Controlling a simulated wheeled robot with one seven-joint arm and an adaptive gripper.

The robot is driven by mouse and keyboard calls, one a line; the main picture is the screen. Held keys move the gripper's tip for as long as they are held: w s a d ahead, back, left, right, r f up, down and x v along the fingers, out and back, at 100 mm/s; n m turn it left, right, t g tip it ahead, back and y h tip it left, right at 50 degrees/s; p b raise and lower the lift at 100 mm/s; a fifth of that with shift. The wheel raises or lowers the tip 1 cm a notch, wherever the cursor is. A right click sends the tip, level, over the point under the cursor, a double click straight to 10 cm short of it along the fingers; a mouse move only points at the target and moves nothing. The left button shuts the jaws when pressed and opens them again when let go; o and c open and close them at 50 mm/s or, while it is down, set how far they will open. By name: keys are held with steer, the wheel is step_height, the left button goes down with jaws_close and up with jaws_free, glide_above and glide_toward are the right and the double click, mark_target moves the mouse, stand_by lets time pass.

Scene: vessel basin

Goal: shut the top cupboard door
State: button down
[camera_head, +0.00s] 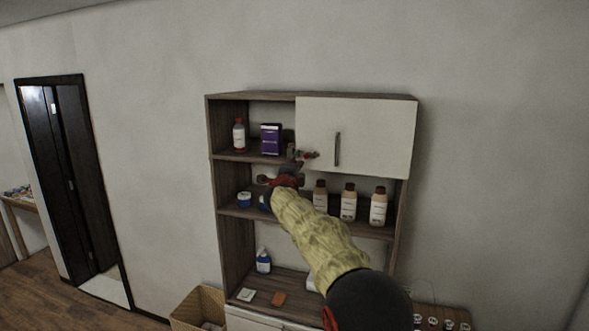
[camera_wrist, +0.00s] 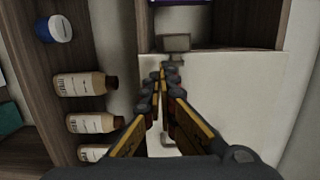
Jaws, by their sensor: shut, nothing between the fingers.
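The top cupboard door (camera_head: 375,138) is a white panel with an upright dark handle (camera_head: 338,149). It covers the right part of the top compartment and looks nearly flush with the cabinet front; I cannot tell whether a small gap is left. The left part is an open shelf. My gripper (camera_head: 308,155) is shut and empty, near the door's lower left edge, left of the handle. In the wrist view my gripper (camera_wrist: 161,72) is in front of the white door (camera_wrist: 235,100), whose handle (camera_wrist: 167,140) shows partly between the fingers. Contact with the door cannot be told.
The open top shelf holds a bottle (camera_head: 239,135), a purple box (camera_head: 271,139) and a small grey item (camera_wrist: 175,43). Brown bottles (camera_head: 348,203) stand on the shelf below, close to my arm. A woven basket (camera_head: 198,307) stands on the floor. The wall right of the cabinet is bare.

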steer(key=s+a+f+n+y+b, duration=0.1)
steer(key=s+a+f+n+y, duration=0.1)
steer(key=a, duration=0.6)
steer(key=s+a+f+n+y, duration=0.1)
steer(key=a+f+n+y, duration=0.15)
steer(key=a, duration=0.55)
steer(key=s+a+f+n+g+y+b, duration=0.1)
steer(key=s+a+f+n+g+y, duration=0.2)
steer(key=s+f+n, duration=0.3)
steer(key=s+a+f+n+g+y+b, duration=0.25)
steer(key=s+f+n, duration=0.2)
steer(key=f, duration=0.35)
steer(key=s+d+f+n+g+h+b, duration=0.2)
steer(key=s+d+f+b, duration=0.5)
steer(key=s, duration=1.1)
steer(key=s+d+f+n+g+h+b, duration=0.1)
steer(key=s+d+f+n+g+b, duration=0.1)
steer(key=s+d+f+b, duration=0.6)
steer(key=s+d+f+n+g+h+b, duration=0.1)
steer(key=s+d+f+b, duration=0.7)
steer(key=s+d+f, duration=0.9)
steer(key=shift+s+d+n+g+h, duration=0.35)
steer(key=shift+s+g+h, duration=0.4)
steer(key=shift+s, duration=5.1)
